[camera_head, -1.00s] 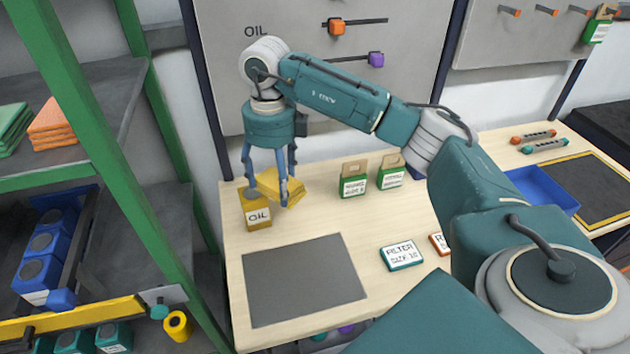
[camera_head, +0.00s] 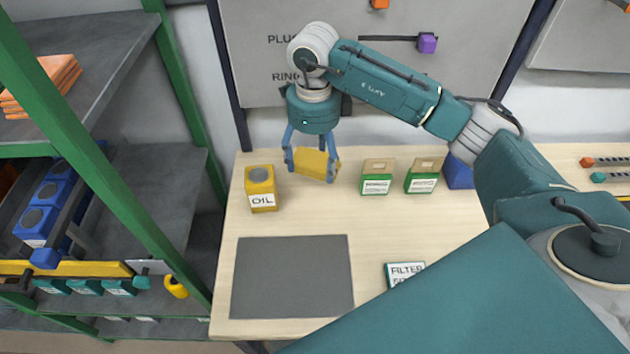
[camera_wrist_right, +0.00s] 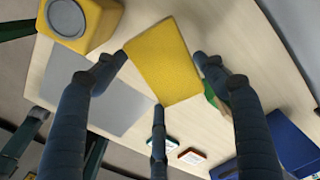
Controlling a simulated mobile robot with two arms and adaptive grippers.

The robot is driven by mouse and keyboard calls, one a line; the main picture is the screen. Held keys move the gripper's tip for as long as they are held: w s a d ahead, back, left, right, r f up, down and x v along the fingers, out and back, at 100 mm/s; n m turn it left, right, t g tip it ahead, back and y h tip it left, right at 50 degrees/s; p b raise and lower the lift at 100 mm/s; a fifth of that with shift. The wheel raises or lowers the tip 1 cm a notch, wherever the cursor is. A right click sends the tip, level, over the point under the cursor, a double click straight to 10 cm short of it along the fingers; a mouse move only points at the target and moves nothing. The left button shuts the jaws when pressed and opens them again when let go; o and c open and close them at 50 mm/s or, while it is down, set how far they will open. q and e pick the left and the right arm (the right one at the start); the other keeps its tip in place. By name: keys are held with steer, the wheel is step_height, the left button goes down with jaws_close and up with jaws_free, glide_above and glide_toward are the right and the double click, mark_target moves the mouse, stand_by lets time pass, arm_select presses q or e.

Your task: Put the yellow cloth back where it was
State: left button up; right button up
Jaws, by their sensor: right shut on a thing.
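The yellow cloth (camera_head: 310,164) is a folded flat block, held between the fingers of my right gripper (camera_head: 311,166). It hangs above the back of the wooden table, just right of the yellow oil can (camera_head: 261,190). In the right wrist view the cloth (camera_wrist_right: 165,60) sits between the dark fingers of the gripper (camera_wrist_right: 160,75), with the oil can (camera_wrist_right: 80,20) at the upper left. My left gripper is not in view.
A grey mat (camera_head: 292,278) lies bare on the wooden table (camera_head: 400,225). Two green-and-tan packets (camera_head: 377,177) stand right of the gripper. A filter box (camera_head: 404,272) lies near the front. A green-framed shelf (camera_head: 180,190) at left carries orange cloths (camera_head: 45,85) and blue containers (camera_head: 40,222).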

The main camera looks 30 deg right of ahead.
mark_target(314, 175)
step_height(314, 175, down, 5)
steer(key=shift+f+p, duration=0.15)
steer(key=shift+p, duration=0.35)
step_height(314, 175, down, 4)
steer(key=shift+f+p, duration=0.1)
steer(key=shift+p, duration=0.5)
steer(key=shift+f, duration=0.15)
steer(key=o, duration=0.6)
steer(key=shift+f+b, duration=0.1)
steer(key=shift+b, duration=0.2)
steer(key=shift+c, duration=0.2)
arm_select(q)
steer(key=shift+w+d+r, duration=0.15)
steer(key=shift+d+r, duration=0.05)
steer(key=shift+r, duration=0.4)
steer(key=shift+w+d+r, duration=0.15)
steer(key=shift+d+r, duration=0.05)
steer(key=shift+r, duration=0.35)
arm_select(e)
steer(key=o, duration=0.4)
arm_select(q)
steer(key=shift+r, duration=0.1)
arm_select(e)
steer(key=shift+o, duration=0.2)
